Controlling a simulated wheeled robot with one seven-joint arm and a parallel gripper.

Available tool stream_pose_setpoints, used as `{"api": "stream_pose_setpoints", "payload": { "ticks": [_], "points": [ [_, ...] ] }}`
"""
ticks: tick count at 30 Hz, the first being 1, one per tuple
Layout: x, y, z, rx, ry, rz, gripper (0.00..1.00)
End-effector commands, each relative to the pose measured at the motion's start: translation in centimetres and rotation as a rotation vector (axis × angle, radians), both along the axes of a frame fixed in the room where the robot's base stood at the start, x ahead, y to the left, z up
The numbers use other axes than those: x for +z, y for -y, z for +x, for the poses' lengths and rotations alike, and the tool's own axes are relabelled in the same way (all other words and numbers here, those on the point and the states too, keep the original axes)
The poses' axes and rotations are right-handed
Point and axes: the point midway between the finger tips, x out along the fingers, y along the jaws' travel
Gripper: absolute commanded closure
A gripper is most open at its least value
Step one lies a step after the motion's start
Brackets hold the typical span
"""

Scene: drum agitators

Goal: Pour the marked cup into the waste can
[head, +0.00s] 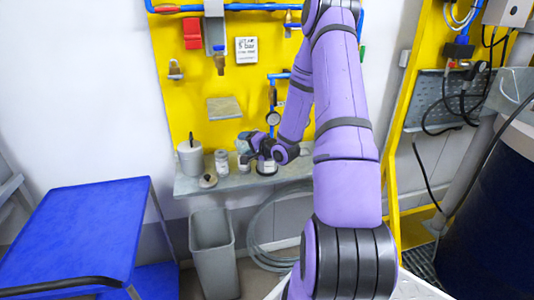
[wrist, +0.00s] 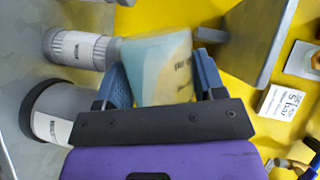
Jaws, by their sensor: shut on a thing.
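My gripper (wrist: 160,82) is shut on a translucent cup (wrist: 155,60) with a pale teal and cream body and small dark print. In the head view my gripper (head: 250,146) holds it above the grey ledge, apart from the jars below. A dark-rimmed can (wrist: 35,100) with a white label stands below and beside the gripper; it also shows on the ledge (head: 267,168). Its label is too blurred to read. A grey open bin (head: 213,262) stands on the floor below. I cannot tell which vessel is the waste can, or whether the cup holds anything.
A ribbed white jar (wrist: 76,49) stands near the cup. A white tub (head: 190,158) and another jar (head: 222,162) are on the ledge (head: 238,183). A small shelf (head: 225,108) juts from the yellow board above. A blue table (head: 75,235) stands at left.

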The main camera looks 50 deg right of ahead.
Motion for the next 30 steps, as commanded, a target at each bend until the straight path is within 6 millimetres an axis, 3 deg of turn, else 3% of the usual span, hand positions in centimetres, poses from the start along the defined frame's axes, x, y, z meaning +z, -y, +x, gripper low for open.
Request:
{"api": "stream_pose_setpoints", "payload": {
  "ticks": [30],
  "points": [
    [-0.3,0.8,-0.25,-0.001,0.025,0.082,0.66]
  ]
}}
